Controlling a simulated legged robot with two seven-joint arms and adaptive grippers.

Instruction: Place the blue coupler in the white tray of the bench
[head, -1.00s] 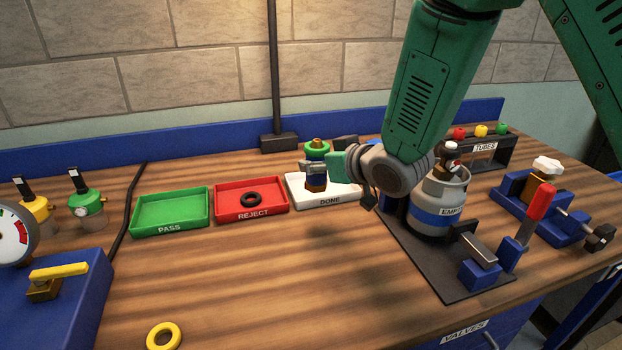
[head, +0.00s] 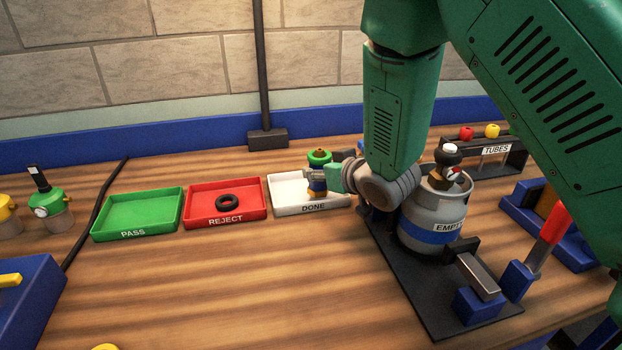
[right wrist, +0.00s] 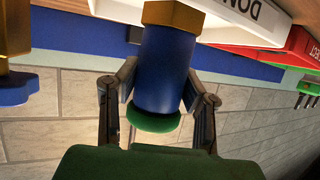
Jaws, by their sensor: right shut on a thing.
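The blue coupler (head: 317,185) is a blue cylinder with a brass end and a green ring. My right gripper (head: 323,174) is shut on it, holding it upright over the white tray (head: 285,192) marked DONE, with the green ring on top. In the right wrist view the two fingers (right wrist: 160,85) sit on either side of the coupler (right wrist: 165,65), brass end at the picture's top. Part of the DONE tray (right wrist: 232,22) shows behind it. Whether the coupler touches the tray floor I cannot tell. My left gripper is out of view.
Left of the white tray are the red REJECT tray (head: 256,215) with a black ring (head: 227,201) and the green PASS tray (head: 170,222). A grey cylinder marked EMPTY (head: 440,205) stands close on the right. The front middle of the wooden bench (head: 230,285) is clear.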

